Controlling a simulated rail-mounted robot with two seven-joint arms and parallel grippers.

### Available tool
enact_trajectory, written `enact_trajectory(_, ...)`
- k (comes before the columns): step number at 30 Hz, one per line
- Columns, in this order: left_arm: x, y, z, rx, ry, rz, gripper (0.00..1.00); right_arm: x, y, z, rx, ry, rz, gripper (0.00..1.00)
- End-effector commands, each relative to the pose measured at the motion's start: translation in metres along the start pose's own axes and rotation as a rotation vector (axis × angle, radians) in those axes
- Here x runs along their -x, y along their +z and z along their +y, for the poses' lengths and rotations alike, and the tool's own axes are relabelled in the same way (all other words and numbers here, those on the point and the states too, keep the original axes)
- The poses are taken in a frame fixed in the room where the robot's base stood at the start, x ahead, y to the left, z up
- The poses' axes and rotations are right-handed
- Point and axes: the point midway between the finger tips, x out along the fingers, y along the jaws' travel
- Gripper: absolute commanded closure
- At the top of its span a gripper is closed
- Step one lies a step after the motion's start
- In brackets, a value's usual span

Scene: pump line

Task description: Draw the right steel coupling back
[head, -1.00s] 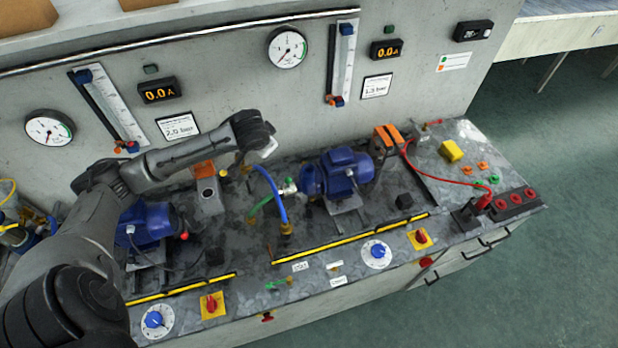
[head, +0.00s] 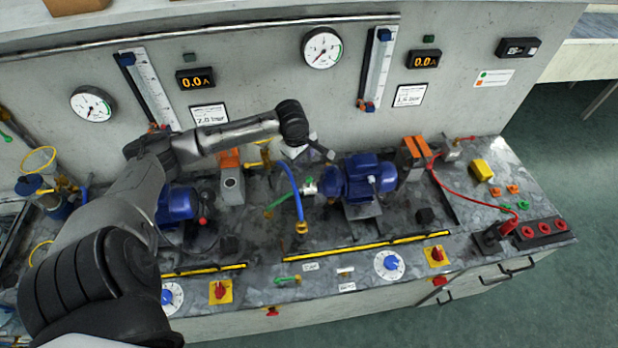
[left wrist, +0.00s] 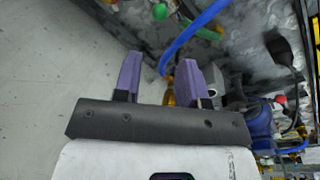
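A pale metal fitting (head: 311,187) with a green part sits at the left end of the right blue pump motor (head: 362,180); I take it for the right steel coupling, but it is too small to be sure. My left gripper (head: 318,150) is above and behind it, near the wall, apart from it. In the left wrist view my left gripper's two purple fingers (left wrist: 160,72) are spread with nothing held between them. A blue hose (left wrist: 184,38) and a green part (left wrist: 159,12) lie beyond the fingers. My right gripper is not in view.
The grey back wall (head: 260,80) rises close behind my left gripper. A grey block with an orange top (head: 413,147) and a red cable (head: 460,190) are to the right.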

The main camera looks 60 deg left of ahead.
Motion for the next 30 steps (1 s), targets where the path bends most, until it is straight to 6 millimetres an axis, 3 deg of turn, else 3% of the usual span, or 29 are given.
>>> enact_trajectory(18, -0.104, 0.0, 0.0, 0.0, 0.0, 0.0, 0.62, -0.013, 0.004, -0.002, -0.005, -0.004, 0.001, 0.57)
enact_trajectory(30, -0.131, 0.0, 0.0, -0.002, 0.0, 0.001, 0.62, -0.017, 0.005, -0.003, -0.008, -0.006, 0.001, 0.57)
